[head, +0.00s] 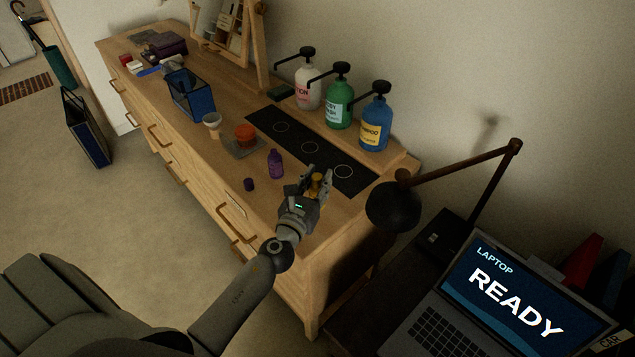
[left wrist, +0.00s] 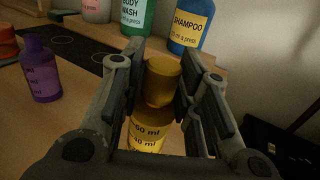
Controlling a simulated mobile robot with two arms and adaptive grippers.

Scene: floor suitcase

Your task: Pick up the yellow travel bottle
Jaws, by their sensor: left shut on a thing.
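The yellow travel bottle (left wrist: 158,110) stands between the fingers of my left gripper (left wrist: 160,85) in the left wrist view, with ml markings on its lower body. In the head view the bottle (head: 317,184) shows partly behind the left gripper (head: 316,182), over the near right end of the wooden dresser. The fingers are shut on the bottle around its upper part. Its base is largely hidden, so I cannot tell whether it touches the dresser top. My right gripper is not in view.
A purple bottle (head: 275,164) and a small purple cap (head: 249,184) stand left of the gripper. A black mat (head: 296,140) with ring marks lies behind. White (head: 308,88), green (head: 340,104) and blue (head: 375,124) pump bottles stand along the wall. A lamp (head: 393,207) hangs at right.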

